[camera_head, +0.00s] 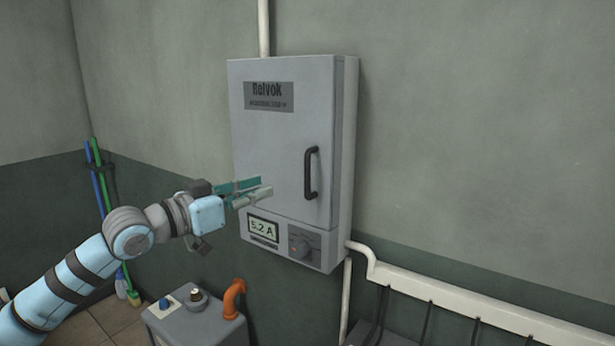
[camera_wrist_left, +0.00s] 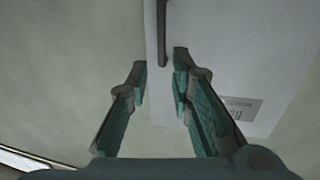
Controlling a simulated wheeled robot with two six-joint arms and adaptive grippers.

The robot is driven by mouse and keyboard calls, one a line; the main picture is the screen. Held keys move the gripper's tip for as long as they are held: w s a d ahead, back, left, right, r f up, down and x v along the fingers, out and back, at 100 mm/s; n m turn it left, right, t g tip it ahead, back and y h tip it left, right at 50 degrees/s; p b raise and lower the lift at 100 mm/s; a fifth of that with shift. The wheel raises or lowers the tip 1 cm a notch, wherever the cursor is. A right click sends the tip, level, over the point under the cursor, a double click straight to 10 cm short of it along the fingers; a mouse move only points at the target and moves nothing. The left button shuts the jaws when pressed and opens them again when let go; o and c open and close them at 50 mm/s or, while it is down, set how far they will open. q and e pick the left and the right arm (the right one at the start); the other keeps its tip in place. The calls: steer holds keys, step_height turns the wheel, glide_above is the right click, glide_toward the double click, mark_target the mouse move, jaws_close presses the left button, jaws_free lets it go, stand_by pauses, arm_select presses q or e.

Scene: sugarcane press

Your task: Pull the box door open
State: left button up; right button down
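The grey wall box (camera_head: 345,150) has a flat door (camera_head: 275,140) that looks shut. A dark vertical bar handle (camera_head: 312,173) sits near the door's right edge. My left gripper (camera_head: 265,186) is open and empty, in front of the lower door, left of the handle in the head view. In the left wrist view the two teal fingers (camera_wrist_left: 160,68) are spread apart, and the dark handle (camera_wrist_left: 162,32) shows beyond the tips, roughly in line with the gap. The fingers do not appear to touch the handle. My right gripper is not in view.
A grey machine with an orange pipe (camera_head: 233,298) stands below the box. A white pipe (camera_head: 440,290) runs along the wall at lower right. Blue and green poles (camera_head: 100,190) lean at left.

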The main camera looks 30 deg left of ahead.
arm_select(q)
steer(key=p, duration=0.3)
glide_toward(306, 175)
steer(key=w, duration=0.2)
steer(key=x, duration=0.2)
steer(key=p+x, duration=0.1)
steer(key=x, duration=0.5)
steer(key=shift+w+d+p, duration=0.1)
steer(key=shift+d+p, duration=0.2)
steer(key=shift+p, duration=0.1)
steer(key=shift+w+a+f, duration=0.1)
steer(key=shift+w+f, duration=0.05)
steer(key=shift+w, duration=0.05)
steer(key=shift+c, duration=0.2)
jaws_close()
